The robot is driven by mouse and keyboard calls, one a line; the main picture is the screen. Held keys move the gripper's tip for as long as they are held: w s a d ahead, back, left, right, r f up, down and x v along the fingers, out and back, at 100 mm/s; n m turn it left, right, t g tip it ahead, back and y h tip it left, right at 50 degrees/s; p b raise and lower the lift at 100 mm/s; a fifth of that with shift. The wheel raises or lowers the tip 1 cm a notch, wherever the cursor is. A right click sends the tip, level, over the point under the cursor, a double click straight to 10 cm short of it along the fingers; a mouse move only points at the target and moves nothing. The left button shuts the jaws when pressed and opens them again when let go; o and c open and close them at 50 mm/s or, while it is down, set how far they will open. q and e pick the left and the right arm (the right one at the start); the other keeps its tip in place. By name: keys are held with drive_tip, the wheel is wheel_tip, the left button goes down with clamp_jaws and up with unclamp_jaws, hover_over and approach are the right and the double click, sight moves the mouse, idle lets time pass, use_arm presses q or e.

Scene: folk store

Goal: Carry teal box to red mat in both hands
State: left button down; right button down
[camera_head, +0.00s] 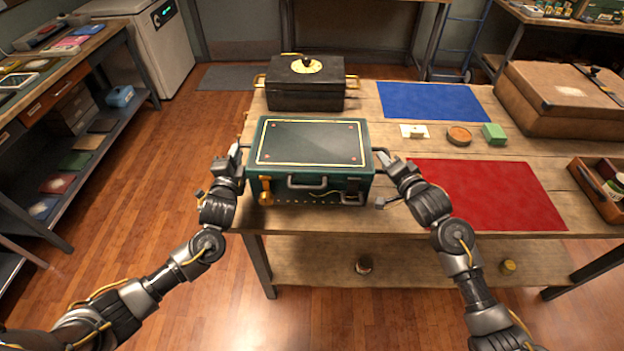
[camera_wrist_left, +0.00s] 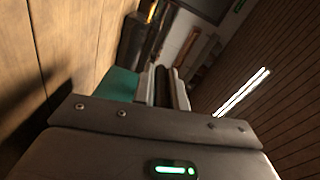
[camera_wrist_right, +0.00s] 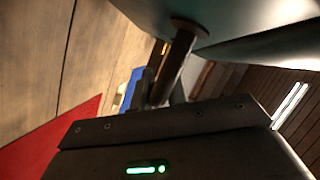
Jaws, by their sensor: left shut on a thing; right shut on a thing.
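The teal box (camera_head: 310,150) is at the left part of the wooden table in the head view, with its lid shut. My left gripper (camera_head: 236,160) is shut on the box's left side handle. My right gripper (camera_head: 387,162) is shut on its right side handle; the handle bar (camera_wrist_right: 176,62) shows between its fingers in the right wrist view. Whether the box rests on the table or is slightly lifted, I cannot tell. The red mat (camera_head: 490,195) lies flat and bare, just right of the box and my right gripper. Its edge shows in the right wrist view (camera_wrist_right: 60,145).
A black box (camera_head: 305,85) stands directly behind the teal box. A blue mat (camera_head: 433,101) lies at the back. A white card (camera_head: 414,131), a round orange dish (camera_head: 459,135) and a green block (camera_head: 494,133) sit behind the red mat. A brown case (camera_head: 565,97) and wooden tray (camera_head: 597,190) are at right.

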use_arm(q)
drive_tip(key=shift+a+r, duration=0.15)
drive_tip(key=shift+r, duration=0.05)
use_arm(e)
drive_tip(key=shift+r, duration=0.25)
